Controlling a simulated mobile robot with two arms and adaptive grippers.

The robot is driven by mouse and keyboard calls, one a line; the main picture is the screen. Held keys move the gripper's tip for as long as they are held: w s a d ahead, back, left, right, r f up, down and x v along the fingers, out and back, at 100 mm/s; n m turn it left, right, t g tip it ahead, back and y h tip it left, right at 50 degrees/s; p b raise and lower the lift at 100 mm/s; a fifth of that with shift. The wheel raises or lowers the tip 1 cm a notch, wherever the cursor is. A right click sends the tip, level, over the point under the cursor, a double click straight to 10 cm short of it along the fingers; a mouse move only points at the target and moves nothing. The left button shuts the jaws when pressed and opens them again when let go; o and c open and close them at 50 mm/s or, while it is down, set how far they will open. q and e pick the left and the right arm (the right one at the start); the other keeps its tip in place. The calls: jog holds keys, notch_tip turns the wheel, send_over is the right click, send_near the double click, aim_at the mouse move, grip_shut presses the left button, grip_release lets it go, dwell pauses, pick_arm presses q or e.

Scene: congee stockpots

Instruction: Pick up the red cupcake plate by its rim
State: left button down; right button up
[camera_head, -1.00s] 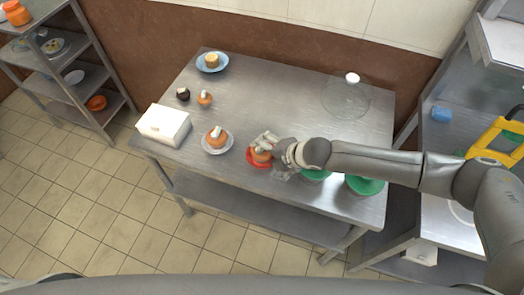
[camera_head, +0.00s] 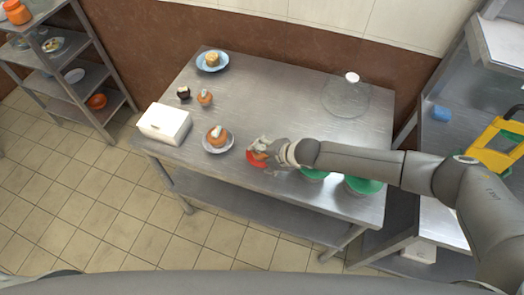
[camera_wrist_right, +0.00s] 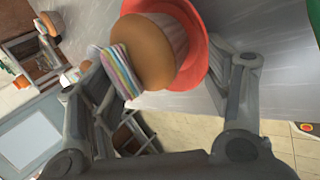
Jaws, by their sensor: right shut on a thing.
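The red cupcake plate (camera_head: 257,161) is near the front edge of the steel table, with a brown cupcake (camera_head: 260,155) partly hidden by my gripper. My right gripper (camera_head: 266,149) reaches in from the right over it. In the right wrist view, the plate (camera_wrist_right: 197,45) and the cupcake (camera_wrist_right: 150,50) with a striped rainbow topping lie between the two fingers of my gripper (camera_wrist_right: 170,80). The right finger is at the plate's rim and the left finger is by the topping. I cannot tell whether the plate is clear of the table. My left gripper is out of view.
A white plate with a cupcake (camera_head: 229,147) stands just left, a white box (camera_head: 164,124) further left. Green-topped bowls (camera_head: 364,185) sit under my right arm. A blue plate (camera_head: 225,62) and a glass cover (camera_head: 345,98) stand at the back. The table's middle is clear.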

jog(key=shift+c, duration=0.9)
jog(key=shift+r, duration=0.1)
